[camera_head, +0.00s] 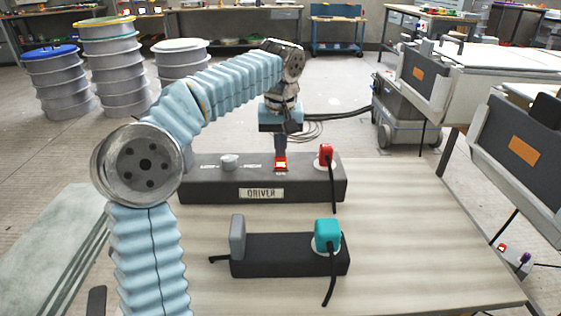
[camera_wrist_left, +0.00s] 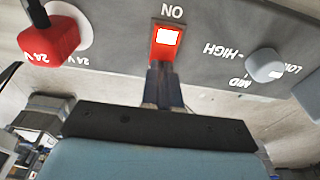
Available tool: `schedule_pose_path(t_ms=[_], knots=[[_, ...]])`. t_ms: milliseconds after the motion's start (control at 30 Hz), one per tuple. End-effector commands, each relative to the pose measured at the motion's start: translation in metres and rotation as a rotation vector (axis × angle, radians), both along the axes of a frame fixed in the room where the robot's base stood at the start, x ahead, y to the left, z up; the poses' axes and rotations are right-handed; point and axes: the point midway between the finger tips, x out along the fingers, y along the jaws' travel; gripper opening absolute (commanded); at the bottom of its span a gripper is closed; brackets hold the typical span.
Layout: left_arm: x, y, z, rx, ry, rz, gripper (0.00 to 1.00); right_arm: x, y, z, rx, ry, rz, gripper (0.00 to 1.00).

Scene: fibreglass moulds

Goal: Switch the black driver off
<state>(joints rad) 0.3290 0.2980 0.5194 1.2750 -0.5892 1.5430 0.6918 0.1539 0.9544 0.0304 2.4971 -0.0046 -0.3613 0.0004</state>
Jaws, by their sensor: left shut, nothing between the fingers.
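The black driver (camera_head: 200,190) is a long box with a "DRIVER" label, lying across the table. Its red switch (camera_head: 281,167) is on the top, with a bright white patch on it. In the left wrist view the switch (camera_wrist_left: 167,37) sits beside upside-down "ON" lettering. My left gripper (camera_head: 281,154) points down at the switch, shut and empty. In the left wrist view its fingertips (camera_wrist_left: 160,68) are at the near edge of the switch; I cannot tell whether they touch it. My right gripper is not in view.
A grey knob (camera_head: 229,161) and a red plug (camera_head: 326,154) with a black cable flank the switch. A second black box (camera_head: 285,262) with a grey part (camera_head: 237,236) and a teal plug (camera_head: 327,234) lies nearer. The table (camera_head: 420,240) is clear at right.

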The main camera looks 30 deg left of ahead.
Motion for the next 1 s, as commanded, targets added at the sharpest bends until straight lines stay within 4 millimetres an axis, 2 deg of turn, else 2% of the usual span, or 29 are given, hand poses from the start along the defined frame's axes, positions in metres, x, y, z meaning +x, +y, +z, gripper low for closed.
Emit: schedule_pose_path(t_ms=[167,467,1000], knots=[[0.000,0.000,0.001,0.000,0.002,-0.001,0.00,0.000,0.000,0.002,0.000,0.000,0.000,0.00],[0.000,-0.001,0.029,-0.001,0.002,-0.001,0.00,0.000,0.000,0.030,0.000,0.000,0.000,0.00],[0.000,0.000,0.067,-0.001,0.002,-0.001,0.00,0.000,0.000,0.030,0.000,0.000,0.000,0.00]])
